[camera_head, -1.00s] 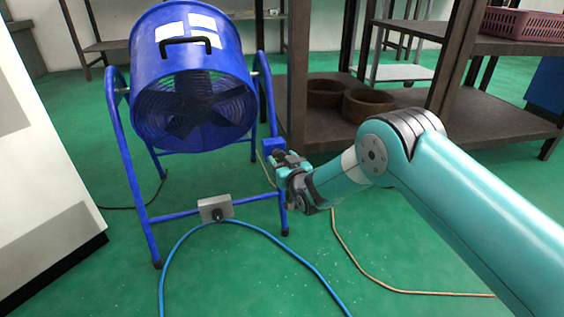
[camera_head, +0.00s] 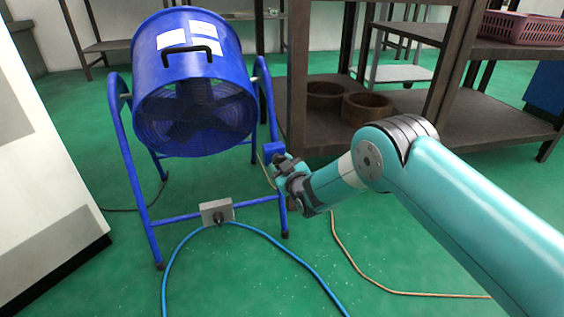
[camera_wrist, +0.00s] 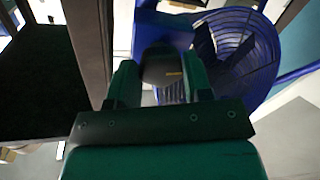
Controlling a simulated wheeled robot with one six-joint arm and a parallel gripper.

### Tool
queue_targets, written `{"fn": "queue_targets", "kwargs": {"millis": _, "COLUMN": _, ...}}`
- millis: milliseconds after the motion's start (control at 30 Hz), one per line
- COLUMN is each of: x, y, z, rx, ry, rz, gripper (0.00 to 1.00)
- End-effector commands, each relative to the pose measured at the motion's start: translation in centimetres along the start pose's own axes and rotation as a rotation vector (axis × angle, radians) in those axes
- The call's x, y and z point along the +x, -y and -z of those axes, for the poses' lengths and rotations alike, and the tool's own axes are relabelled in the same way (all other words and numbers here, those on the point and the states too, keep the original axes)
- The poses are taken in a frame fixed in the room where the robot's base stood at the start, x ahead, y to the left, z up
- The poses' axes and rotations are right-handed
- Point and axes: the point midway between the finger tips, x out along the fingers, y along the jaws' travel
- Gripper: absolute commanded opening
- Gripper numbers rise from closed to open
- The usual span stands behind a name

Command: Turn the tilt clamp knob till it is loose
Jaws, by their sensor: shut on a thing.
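The blue drum fan (camera_head: 190,95) hangs in a blue tube stand (camera_head: 125,165), its mouth facing forward and tilted down. A blue clamp block (camera_head: 273,149) sits on the right side of the stand. My gripper (camera_head: 281,168) is at that block, reaching in from the right. In the wrist view, a dark rounded knob with a small yellow mark (camera_wrist: 162,70) sits in front of a blue plate (camera_wrist: 163,30). My green fingers (camera_wrist: 160,82) are shut on the knob, one on each side. The knob cannot be made out in the head view.
A grey switch box (camera_head: 216,212) with a blue cable (camera_head: 290,250) is on the lower crossbar. A dark shelf (camera_head: 450,110) with brown bowls (camera_head: 366,107) stands behind my arm. A white cabinet (camera_head: 45,170) is at left.

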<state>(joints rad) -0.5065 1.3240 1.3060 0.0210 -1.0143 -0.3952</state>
Motion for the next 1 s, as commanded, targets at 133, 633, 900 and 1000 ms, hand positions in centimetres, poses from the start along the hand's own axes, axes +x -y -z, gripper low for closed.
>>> {"fn": "queue_targets", "kwargs": {"millis": 133, "x": -0.03, "y": -0.04, "z": 0.31, "rx": -0.139, "ry": 0.015, "rz": 0.002, "gripper": 0.22}}
{"fn": "queue_targets", "kwargs": {"millis": 633, "x": -0.04, "y": -0.02, "z": 0.35, "rx": -0.611, "ry": 0.069, "rz": 0.002, "gripper": 0.22}}
{"fn": "queue_targets", "kwargs": {"millis": 900, "x": -0.04, "y": -0.01, "z": 0.38, "rx": -0.866, "ry": 0.097, "rz": 0.002, "gripper": 0.22}}
{"fn": "queue_targets", "kwargs": {"millis": 1000, "x": -0.03, "y": 0.01, "z": 0.40, "rx": -0.961, "ry": 0.107, "rz": 0.002, "gripper": 0.22}}
